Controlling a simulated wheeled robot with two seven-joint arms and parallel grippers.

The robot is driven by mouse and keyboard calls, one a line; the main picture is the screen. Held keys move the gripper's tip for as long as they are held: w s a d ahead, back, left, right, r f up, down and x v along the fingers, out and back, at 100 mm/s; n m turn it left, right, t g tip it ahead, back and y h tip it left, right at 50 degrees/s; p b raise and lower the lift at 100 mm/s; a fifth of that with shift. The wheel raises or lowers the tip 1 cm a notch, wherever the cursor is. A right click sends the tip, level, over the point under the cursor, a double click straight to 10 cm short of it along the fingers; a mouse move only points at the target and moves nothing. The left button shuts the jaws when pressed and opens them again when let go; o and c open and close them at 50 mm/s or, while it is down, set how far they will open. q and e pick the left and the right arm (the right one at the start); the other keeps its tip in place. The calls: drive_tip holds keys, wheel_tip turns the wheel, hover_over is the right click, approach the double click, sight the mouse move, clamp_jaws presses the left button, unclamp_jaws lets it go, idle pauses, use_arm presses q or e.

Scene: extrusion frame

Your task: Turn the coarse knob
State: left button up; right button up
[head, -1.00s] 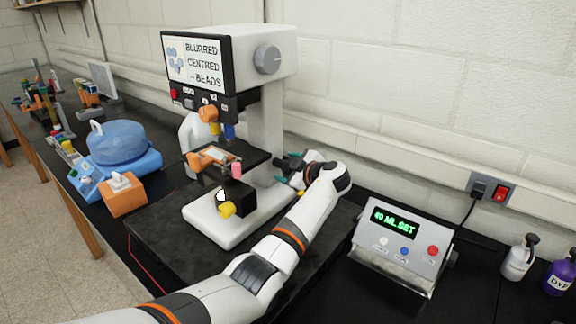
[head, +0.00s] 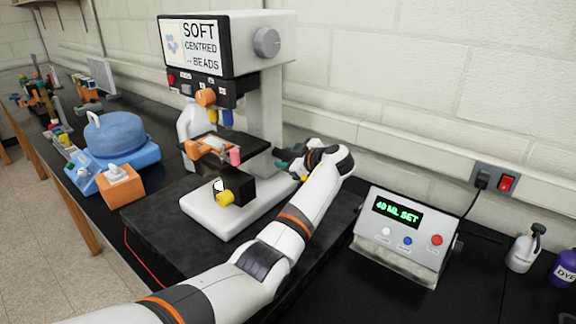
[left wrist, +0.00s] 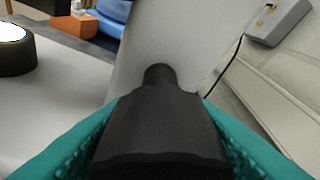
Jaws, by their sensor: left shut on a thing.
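The white microscope (head: 268,110) stands on a dark mat, and its screen (head: 195,46) reads "SOFT CENTRED -- BEADS". In the left wrist view the dark coarse knob (left wrist: 160,120) sticks out from the white column, between my teal fingers. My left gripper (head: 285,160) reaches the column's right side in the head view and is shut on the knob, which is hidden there. A slide lies on the dark stage (head: 245,157). My right gripper is not in view.
A grey control box (head: 405,245) reading "40 ML SET" stands right of my arm. Bottles (head: 522,250) are at the far right. A blue device (head: 118,143) and an orange box (head: 118,188) stand left. The wall runs close behind the microscope.

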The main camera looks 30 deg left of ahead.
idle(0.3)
use_arm(q)
drive_tip(key=o, duration=1)
drive_tip(key=shift+c, duration=0.2)
drive_tip(key=shift+s+d+r, duration=0.1)
drive_tip(key=shift+d+r, duration=0.05)
drive_tip(key=shift+d, duration=0.4)
drive_tip(key=b+v, duration=0.3)
drive_tip(key=v, duration=0.8)
drive_tip(key=shift+a+r, duration=0.1)
